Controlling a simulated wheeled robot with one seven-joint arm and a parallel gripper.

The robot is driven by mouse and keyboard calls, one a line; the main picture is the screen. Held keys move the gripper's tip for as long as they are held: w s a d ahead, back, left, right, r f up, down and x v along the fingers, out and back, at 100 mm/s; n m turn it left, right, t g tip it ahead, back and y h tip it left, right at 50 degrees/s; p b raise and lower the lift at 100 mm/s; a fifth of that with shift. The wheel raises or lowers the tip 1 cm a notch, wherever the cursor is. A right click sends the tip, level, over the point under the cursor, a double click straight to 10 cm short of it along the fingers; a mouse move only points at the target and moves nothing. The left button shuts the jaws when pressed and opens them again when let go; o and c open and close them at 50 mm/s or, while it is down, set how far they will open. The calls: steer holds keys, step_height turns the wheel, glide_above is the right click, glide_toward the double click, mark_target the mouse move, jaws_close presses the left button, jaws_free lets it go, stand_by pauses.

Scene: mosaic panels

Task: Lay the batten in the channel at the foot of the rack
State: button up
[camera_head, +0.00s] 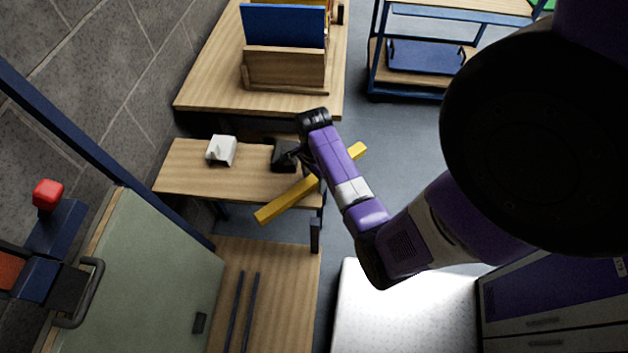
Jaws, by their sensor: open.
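The batten is a long yellow bar (286,200) running slantwise from the front right part of a low wooden table (185,172) to beyond that table's right edge. My purple forearm hides its middle. My black gripper (306,163) is open beside the batten's upper side, partly hidden by my arm. I cannot tell whether its fingers straddle or touch the bar. Two parallel dark strips (233,318) with a gap between them lie on a wooden surface at the bottom, perhaps the channel. I cannot tell for sure which thing is the rack.
A small white block (221,150) stands on the low table. A wooden holder (285,68) with a blue panel (284,25) stands on the far table. A green board (140,270) with a handle is at left. A white surface (400,310) and a blue-framed cart (375,60) are right.

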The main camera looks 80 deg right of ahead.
mark_target(314, 178)
steer(key=shift+c, duration=0.5)
jaws_close()
steer(key=shift+r, duration=0.1)
step_height(314, 178, up, 20)
steer(key=p, duration=0.7)
